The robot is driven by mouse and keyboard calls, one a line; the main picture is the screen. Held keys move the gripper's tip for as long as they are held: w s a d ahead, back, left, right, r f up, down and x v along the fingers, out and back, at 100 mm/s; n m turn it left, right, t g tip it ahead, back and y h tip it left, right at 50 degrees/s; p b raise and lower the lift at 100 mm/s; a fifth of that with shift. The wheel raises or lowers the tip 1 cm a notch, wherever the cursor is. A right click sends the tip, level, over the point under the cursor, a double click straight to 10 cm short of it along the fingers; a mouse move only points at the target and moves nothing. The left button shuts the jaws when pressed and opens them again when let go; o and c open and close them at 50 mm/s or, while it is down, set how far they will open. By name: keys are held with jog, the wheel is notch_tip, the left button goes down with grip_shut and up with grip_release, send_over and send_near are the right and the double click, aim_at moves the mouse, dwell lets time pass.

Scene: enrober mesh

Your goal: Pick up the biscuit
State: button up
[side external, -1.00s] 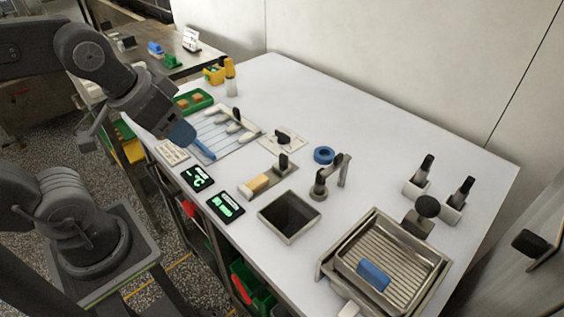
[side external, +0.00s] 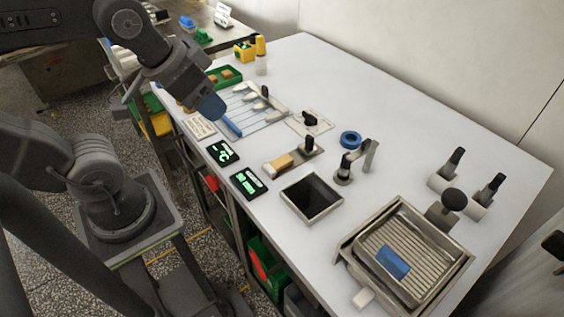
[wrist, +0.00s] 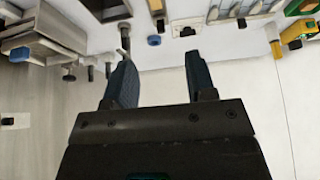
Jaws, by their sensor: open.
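Small tan-brown blocks that look like biscuits (side external: 225,76) lie in a green tray (side external: 237,82) at the far left of the worktop in the side view. A pale tan block (side external: 281,162) lies on a metal plate nearer the middle; I cannot tell whether it is a biscuit. My gripper (side external: 211,107) hangs in front of the green tray, near the wire rack, with blue fingertips. In the wrist view my gripper (wrist: 160,78) has its two fingers apart with nothing between them. The biscuits cannot be made out for certain in the wrist view.
A wire rack (side external: 254,110) with pale pieces and a blue bar lies beside the tray. A square opening (side external: 312,196), a blue ring (side external: 351,139) and a metal tray with a blue block (side external: 393,262) are to the right.

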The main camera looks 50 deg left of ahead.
jog(key=shift+o, duration=0.2)
jog(key=shift+o, duration=0.6)
jog(key=g, duration=0.6)
send_over(281, 161)
notch_tip(281, 161, down, 7)
notch_tip(281, 161, down, 14)
jog(key=shift+f, duration=0.15)
